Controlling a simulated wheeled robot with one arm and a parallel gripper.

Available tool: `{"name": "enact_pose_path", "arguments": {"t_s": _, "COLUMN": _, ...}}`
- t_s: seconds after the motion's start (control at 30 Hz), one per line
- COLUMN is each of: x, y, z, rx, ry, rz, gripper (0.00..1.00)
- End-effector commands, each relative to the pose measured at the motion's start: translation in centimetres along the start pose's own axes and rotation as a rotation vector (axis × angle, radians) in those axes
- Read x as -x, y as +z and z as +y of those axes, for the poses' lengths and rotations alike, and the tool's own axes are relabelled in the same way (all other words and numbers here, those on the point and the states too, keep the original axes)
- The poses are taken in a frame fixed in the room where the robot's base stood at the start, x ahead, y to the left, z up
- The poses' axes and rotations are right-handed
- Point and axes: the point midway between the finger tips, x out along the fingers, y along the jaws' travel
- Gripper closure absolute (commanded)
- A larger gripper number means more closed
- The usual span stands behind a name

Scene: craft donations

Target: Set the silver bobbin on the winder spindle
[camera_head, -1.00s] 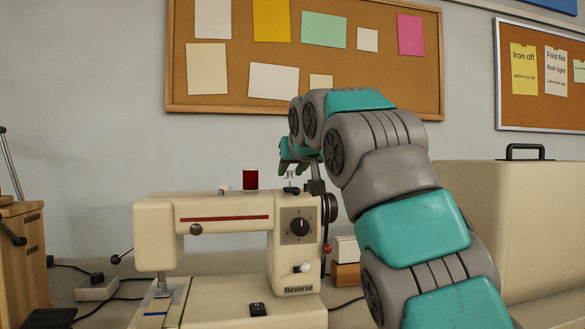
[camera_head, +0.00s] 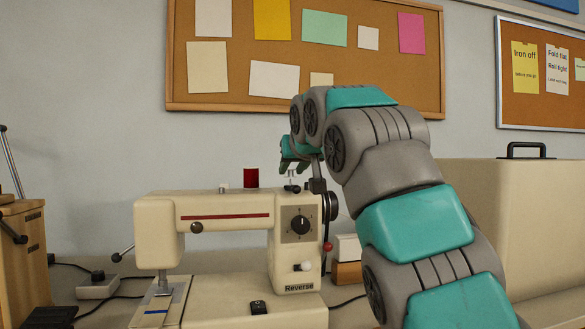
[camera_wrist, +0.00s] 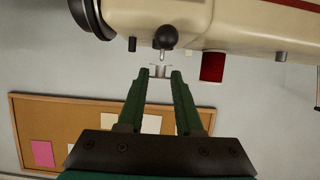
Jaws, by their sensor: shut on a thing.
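The silver bobbin (camera_wrist: 160,71) is between the fingertips of my gripper (camera_wrist: 161,74) in the wrist view, which shows the scene upside down. My gripper is shut on it. A short metal winder spindle (camera_wrist: 163,56) points at the bobbin, beside a round black knob (camera_wrist: 168,37). The bobbin is very close to the spindle tip; I cannot tell whether they touch. In the head view my gripper (camera_head: 290,163) hangs above the right end of the sewing machine (camera_head: 230,212), and the bobbin is small and partly hidden there.
A red thread spool (camera_head: 251,178) stands on the machine top, left of my gripper. A dark handwheel (camera_head: 330,207) is close on the right. A large beige case (camera_head: 520,220) stands farther right.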

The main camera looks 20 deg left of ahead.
Motion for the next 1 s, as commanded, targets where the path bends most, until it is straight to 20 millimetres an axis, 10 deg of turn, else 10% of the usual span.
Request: {"name": "enact_pose_path", "arguments": {"t_s": 1.0, "x": -0.5, "y": 1.3, "z": 0.0, "rx": 0.0, "ry": 0.0, "rz": 0.0, "gripper": 1.0}}
